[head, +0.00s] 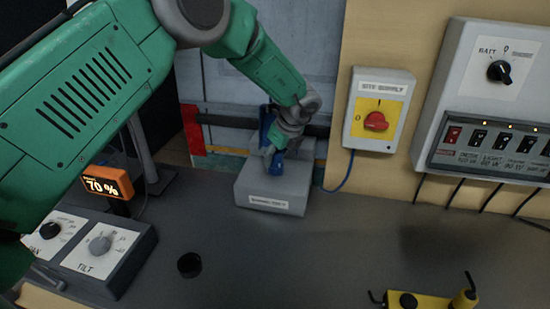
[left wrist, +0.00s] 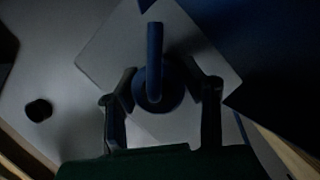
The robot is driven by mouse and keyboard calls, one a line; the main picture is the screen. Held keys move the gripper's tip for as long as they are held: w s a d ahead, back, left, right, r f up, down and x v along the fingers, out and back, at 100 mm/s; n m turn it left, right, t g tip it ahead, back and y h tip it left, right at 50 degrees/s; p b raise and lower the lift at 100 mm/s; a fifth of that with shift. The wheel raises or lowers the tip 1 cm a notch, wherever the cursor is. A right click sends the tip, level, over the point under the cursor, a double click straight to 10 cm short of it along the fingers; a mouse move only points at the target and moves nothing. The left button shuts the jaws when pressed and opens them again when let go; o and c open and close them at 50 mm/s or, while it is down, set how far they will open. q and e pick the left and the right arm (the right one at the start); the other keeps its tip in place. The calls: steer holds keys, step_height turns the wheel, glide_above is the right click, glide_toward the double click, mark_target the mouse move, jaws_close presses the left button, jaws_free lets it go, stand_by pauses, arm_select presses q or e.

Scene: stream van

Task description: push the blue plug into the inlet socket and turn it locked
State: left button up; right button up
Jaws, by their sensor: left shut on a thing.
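The blue plug (head: 276,164) is at the grey inlet box (head: 270,197), which stands on the worktop against the back wall. My left gripper (head: 272,152) reaches down from above and is shut on the plug. In the left wrist view the round blue plug (left wrist: 157,92), with a bar-like part pointing up the picture, sits between the two fingers (left wrist: 160,92) of my left gripper, over the pale box top (left wrist: 215,80). The socket opening is hidden under the plug, so I cannot tell how deep it sits or whether it is turned. My right gripper is not in view.
A site supply switch box (head: 379,110) with a red knob is on the wall to the right. A larger switch panel (head: 495,100) is beyond it. A tilt control box (head: 95,250) stands at left, a black cap (head: 190,265) and a yellow device (head: 430,300) in front. The middle worktop is clear.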

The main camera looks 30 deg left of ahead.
arm_select(q)
steer(key=shift+w+d, duration=0.1)
steer(key=o, duration=1.4)
steer(key=shift+d, duration=0.1)
steer(key=shift+d+r, duration=0.1)
steer(key=shift+r, duration=0.15)
steer(key=v, duration=1.1)
steer(key=shift+d+r, duration=0.15)
